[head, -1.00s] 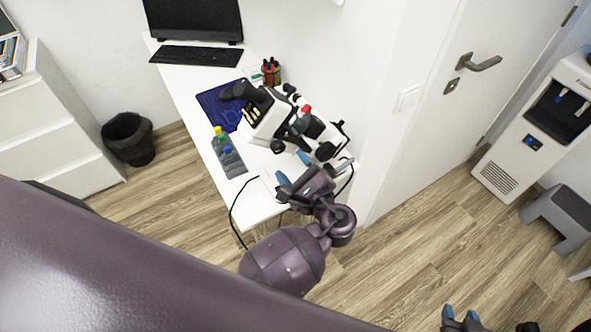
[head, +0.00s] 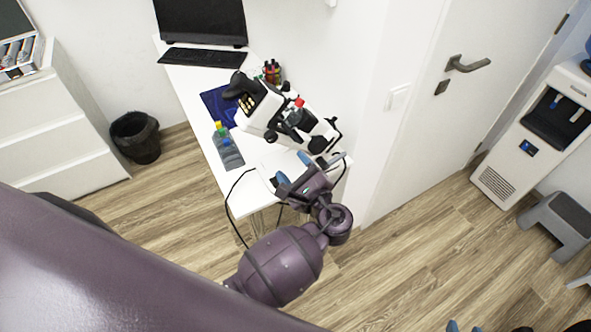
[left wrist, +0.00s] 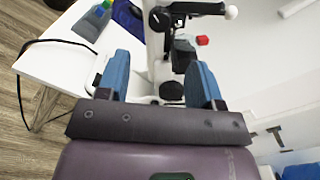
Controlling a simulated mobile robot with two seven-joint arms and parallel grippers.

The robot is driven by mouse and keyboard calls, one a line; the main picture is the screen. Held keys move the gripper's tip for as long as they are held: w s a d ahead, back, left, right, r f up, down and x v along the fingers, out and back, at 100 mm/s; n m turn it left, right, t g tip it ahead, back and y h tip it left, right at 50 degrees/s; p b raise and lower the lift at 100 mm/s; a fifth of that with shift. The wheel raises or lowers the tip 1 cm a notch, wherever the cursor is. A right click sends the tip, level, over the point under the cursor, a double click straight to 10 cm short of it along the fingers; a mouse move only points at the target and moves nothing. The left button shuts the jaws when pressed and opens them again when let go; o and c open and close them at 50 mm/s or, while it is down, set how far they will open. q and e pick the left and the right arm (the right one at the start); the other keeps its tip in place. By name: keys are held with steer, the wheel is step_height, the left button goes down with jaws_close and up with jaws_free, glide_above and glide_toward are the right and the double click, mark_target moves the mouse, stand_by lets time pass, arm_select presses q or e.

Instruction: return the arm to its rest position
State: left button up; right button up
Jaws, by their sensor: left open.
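My left gripper (head: 292,169) is at the near end of the white desk, just below the microscope in the head view. Its blue fingers are apart with nothing between them. In the left wrist view the open left gripper (left wrist: 160,75) points at the lower part of the white and black microscope (left wrist: 165,55). I cannot tell whether it touches it. The microscope (head: 312,132) stands on the desk in the head view. Only the blue fingertips of my right gripper (head: 465,327) show at the bottom edge; the rest is cut off.
The white desk (head: 190,85) also bears a keyboard (head: 203,56), a blue mat (head: 213,102), a grey rack with bottles (head: 228,152) and a pen holder (head: 271,72). A dark cable (head: 230,205) hangs at the desk's near edge.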

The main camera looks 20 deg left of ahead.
steer(key=shift+s+d, duration=0.15)
stand_by(0.6)
arm_select(q)
steer(key=w+d+f+n+t+h, duration=0.25)
steer(key=f+n+h, duration=0.35)
steer(key=n+h, duration=0.5)
steer(key=s+a+f+n+g+h+b, duration=0.1)
steer(key=s+a+f+n, duration=0.2)
steer(key=s+a, duration=0.3)
steer(key=s+a+f+n+g+h+b, duration=0.1)
steer(key=s+a+f, duration=0.4)
steer(key=s, duration=0.9)
steer(key=a+n+b, duration=0.1)
steer(key=n, duration=0.1)
steer(key=shift+a+f+n+h, duration=0.25)
steer(key=shift+f+n+h, duration=0.15)
arm_select(e)
steer(key=shift+x, duration=0.9)
arm_select(q)
steer(key=shift+w, duration=0.1)
arm_select(e)
steer(key=shift+s+f, duration=0.15)
steer(key=shift+f, duration=0.05)
